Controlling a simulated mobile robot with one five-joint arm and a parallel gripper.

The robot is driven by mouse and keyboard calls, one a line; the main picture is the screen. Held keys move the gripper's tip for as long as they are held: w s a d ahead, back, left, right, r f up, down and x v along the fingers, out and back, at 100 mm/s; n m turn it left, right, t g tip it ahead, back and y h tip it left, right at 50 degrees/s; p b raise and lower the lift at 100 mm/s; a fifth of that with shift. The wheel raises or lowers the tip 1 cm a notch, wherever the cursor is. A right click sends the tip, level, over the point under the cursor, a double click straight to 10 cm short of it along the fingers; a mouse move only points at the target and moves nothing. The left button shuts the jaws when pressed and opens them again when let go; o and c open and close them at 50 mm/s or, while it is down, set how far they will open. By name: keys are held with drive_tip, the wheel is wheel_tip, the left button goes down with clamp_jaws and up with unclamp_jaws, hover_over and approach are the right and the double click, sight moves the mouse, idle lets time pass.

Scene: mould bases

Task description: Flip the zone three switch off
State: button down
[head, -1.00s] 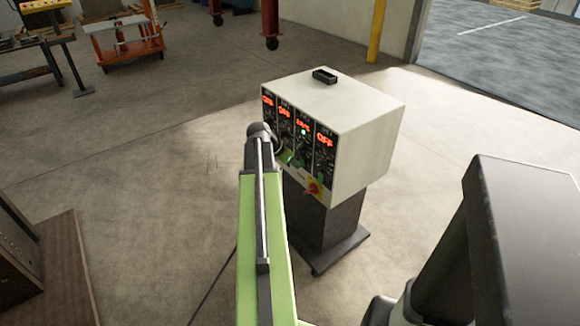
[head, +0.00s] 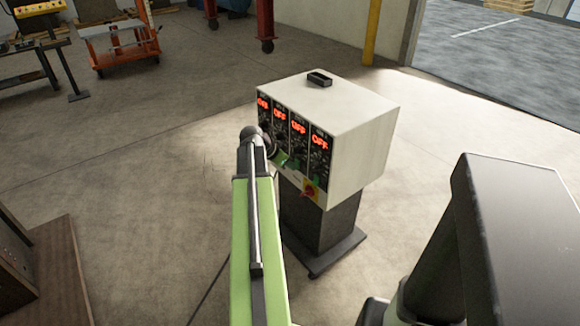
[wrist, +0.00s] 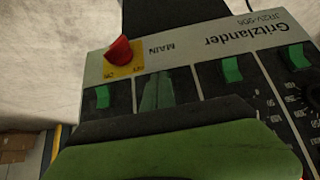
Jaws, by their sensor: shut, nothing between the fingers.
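The white control box (head: 350,125) has a black front panel with several zones side by side. All its red displays read OFF, including the third from the left, the zone three display (head: 298,127). In the wrist view the panel is upside down, with a row of green rocker switches. My gripper (head: 283,160) is shut and empty at the lower front of the panel. It also fills the bottom of the wrist view (wrist: 170,128); whether it touches the switch is unclear.
A red main switch (wrist: 120,52) on a yellow plate sits near the panel edge, close to my gripper. The box stands on a dark pedestal (head: 320,220). A small black tray (head: 320,79) lies on top. Floor around it is clear.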

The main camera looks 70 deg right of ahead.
drive_tip(key=shift+r+p, duration=0.3)
drive_tip(key=shift+r, duration=0.2)
drive_tip(key=w+a+r+p, duration=0.6)
drive_tip(key=a+p, duration=0.1)
drive_tip(key=a, duration=0.3)
drive_tip(key=shift+w+r, duration=0.35)
drive_tip(key=shift+r, duration=0.05)
